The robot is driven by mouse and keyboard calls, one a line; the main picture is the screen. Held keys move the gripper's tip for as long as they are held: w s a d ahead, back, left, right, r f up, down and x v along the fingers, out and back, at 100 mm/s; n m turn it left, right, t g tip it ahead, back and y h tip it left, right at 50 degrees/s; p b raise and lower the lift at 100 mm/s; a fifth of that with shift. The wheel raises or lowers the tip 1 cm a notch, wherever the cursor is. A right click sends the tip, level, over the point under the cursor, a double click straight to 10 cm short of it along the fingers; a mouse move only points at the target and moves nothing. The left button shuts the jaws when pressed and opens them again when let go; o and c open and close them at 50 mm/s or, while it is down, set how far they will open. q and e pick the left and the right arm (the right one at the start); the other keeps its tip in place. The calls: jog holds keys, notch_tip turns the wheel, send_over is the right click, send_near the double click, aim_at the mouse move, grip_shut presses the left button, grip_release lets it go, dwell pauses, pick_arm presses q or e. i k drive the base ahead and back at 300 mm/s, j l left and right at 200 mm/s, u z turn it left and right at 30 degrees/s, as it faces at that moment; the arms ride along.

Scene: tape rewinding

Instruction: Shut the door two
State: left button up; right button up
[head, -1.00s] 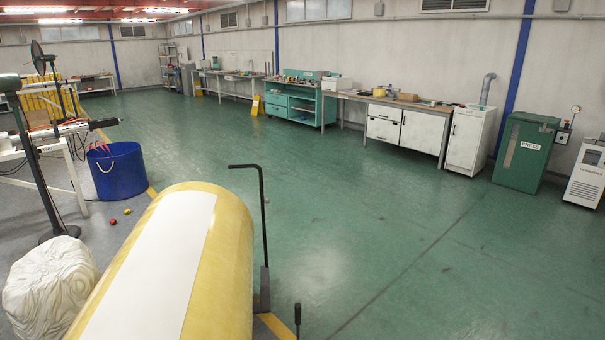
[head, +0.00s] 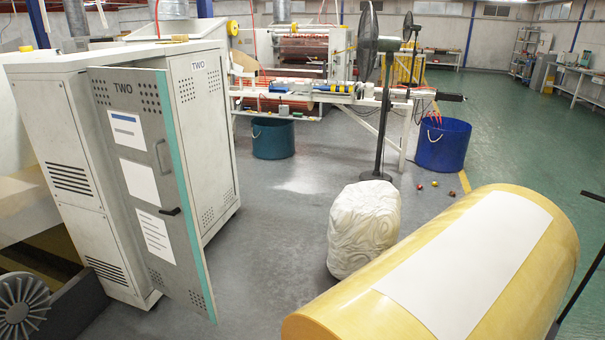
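The door marked TWO (head: 140,130) is on the grey-white cabinet (head: 58,120) at the left of the head view. It is grey with a teal edge, several white paper sheets and a small dark handle. It stands swung out from the cabinet front, ajar. Beside it another door panel (head: 202,120), also marked TWO, looks flush with the cabinet. Neither of my grippers shows in the head view.
A large yellow roll (head: 340,310) with a white strip fills the lower right. A white wrapped bundle (head: 362,228) stands on the floor before it. A black fan (head: 378,90) and blue bucket (head: 443,145) stand behind. Grey floor (head: 270,250) is open between door and bundle.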

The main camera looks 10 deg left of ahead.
aim_at(136, 110)
jog(key=j+u, duration=0.1)
jog(key=u, duration=1.1)
